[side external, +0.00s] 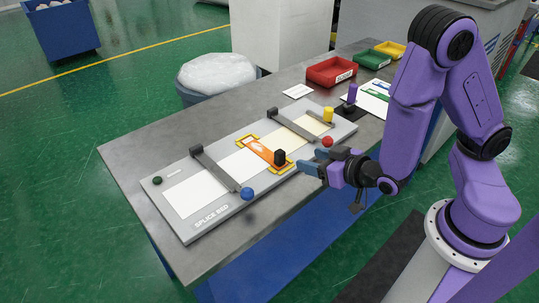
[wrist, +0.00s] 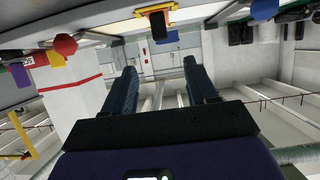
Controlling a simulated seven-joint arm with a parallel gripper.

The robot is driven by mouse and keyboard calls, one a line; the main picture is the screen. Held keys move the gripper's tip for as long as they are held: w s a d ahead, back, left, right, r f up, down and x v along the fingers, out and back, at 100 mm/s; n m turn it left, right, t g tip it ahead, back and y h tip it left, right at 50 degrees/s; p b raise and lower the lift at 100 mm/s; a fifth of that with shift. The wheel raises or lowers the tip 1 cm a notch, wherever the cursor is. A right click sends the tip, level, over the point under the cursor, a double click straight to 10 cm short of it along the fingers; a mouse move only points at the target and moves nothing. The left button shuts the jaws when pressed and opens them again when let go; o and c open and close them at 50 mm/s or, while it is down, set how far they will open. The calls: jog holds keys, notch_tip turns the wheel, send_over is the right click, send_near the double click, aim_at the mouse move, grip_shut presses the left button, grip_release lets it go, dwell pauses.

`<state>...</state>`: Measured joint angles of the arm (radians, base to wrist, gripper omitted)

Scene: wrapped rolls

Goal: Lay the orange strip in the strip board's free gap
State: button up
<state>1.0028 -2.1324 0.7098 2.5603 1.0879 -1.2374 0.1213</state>
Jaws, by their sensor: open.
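The orange strip (side external: 262,151) lies across the strip board (side external: 206,224), between two pale panels and within a yellow outline (side external: 246,140). It has a white mark and an upright black knob (side external: 280,157) at its near end. I cannot tell whether it sits flush in the gap. My gripper (side external: 308,174) is open and empty, just right of the knob and apart from it. In the wrist view, the two fingers of my gripper (wrist: 160,66) are spread, with the black knob (wrist: 160,28) beyond them near the top edge.
Two grey clamp bars cross the board, one with a blue ball (side external: 247,193), one with a red ball (side external: 327,141). A yellow peg (side external: 328,114) and purple peg (side external: 352,93) stand at the right. Red (side external: 331,72), green and yellow bins stand farther back. The table's left end is clear.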

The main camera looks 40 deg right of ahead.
aim_at(277, 152)
jog(key=shift+x, duration=5.2)
jog(key=shift+f+x, duration=0.1)
jog(key=shift+x, duration=1.2)
jog(key=shift+f+x, duration=0.15)
jog(key=shift+x, duration=1.1)
jog(key=shift+s, duration=0.1)
grip_shut()
jog(key=shift+r, duration=0.15)
notch_tip(277, 152, up, 9)
jog(key=s+d, duration=0.2)
jog(key=d, duration=0.5)
jog(key=shift+f, duration=0.4)
